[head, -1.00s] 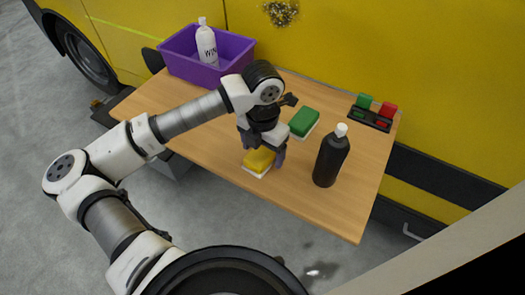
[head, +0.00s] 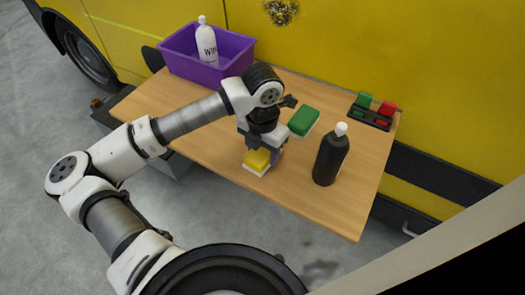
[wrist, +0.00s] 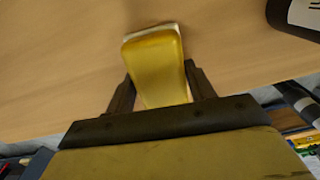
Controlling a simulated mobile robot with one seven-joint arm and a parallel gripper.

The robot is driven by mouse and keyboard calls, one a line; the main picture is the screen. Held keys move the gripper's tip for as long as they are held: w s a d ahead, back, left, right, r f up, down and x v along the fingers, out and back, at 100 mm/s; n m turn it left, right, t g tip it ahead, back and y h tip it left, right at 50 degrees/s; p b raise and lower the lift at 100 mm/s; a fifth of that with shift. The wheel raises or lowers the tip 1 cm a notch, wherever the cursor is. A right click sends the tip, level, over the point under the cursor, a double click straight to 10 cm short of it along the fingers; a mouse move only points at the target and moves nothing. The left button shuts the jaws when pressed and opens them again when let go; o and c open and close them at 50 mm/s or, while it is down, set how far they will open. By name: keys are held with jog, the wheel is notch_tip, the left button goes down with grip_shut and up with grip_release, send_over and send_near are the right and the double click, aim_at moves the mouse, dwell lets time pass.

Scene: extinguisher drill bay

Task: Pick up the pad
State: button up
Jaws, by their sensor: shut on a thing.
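A yellow pad (head: 257,158) with a white underside is at the front edge of the wooden table, below my gripper (head: 262,155). My gripper is shut on this pad, one finger on each side. In the wrist view the yellow pad (wrist: 155,65) lies between the two fingers (wrist: 160,88), with its white edge at the far end. A second pad, green with a white underside (head: 303,122), lies on the table to the right of my gripper. I cannot tell whether the yellow pad touches the table.
A black bottle (head: 330,155) with a white cap stands close on the right. A purple bin (head: 178,62) holding a white bottle (head: 207,42) is at the back left. A black tray (head: 369,117) with green and red blocks is at the back right. The table's left part (head: 150,112) is clear.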

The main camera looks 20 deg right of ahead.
aim_at(263, 150)
notch_tip(263, 150, up, 20)
jog(key=b, duration=0.3)
